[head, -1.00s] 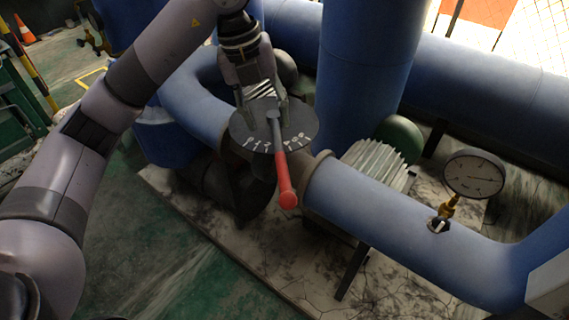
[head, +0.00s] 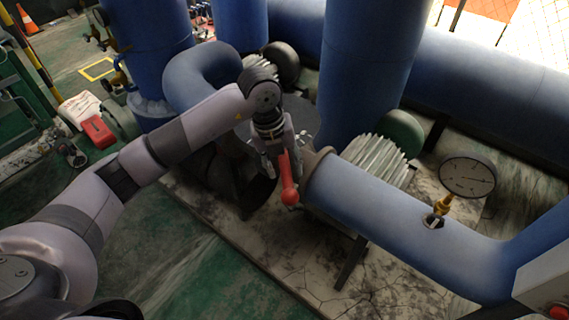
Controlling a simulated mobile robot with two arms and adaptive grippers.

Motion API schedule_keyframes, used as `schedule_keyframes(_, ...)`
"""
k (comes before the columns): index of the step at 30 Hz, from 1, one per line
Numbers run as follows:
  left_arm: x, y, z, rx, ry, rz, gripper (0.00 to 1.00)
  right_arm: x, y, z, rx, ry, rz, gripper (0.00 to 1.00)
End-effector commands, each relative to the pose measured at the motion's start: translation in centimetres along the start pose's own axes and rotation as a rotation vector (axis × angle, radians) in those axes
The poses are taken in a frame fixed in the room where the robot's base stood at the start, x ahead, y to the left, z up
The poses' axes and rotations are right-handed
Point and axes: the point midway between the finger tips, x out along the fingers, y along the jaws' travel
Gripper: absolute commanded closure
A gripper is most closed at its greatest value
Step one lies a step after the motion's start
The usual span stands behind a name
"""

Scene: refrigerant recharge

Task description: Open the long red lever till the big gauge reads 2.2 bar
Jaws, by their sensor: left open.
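The long lever with the red handle (head: 289,183) points toward me above the valve on the blue pipe. Its inner part is hidden behind my left gripper (head: 283,152). The gripper is open, pointing down at the handle's upper part; I cannot tell whether it touches it. The dark round dial plate under the lever is mostly hidden by my arm. The big round gauge (head: 467,174) stands on a brass stem on the pipe at the right. Its face is visible, but its numbers are too small to read. My right gripper is not in view.
A thick blue upright pipe (head: 370,70) stands just behind the lever. A ribbed pale motor (head: 378,160) sits behind the blue horizontal pipe (head: 390,220). A grey box (head: 540,281) is at the lower right corner. The floor in front of the lever is clear.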

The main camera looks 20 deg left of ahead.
Motion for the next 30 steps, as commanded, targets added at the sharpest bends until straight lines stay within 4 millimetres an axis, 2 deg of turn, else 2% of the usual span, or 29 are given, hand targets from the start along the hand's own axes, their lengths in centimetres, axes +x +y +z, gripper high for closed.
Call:
schedule_keyframes(5, 1.02, 0.01, -0.05, 0.002, 0.000, 0.000, 0.57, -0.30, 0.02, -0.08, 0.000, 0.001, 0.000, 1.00)
schedule_keyframes(13, 1.13, 0.01, -0.03, 0.002, 0.000, 0.000, 0.58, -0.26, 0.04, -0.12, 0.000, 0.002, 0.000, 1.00)
schedule_keyframes(30, 1.08, 0.01, -0.02, 0.001, 0.000, 0.000, 0.96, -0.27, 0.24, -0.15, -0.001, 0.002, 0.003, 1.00)
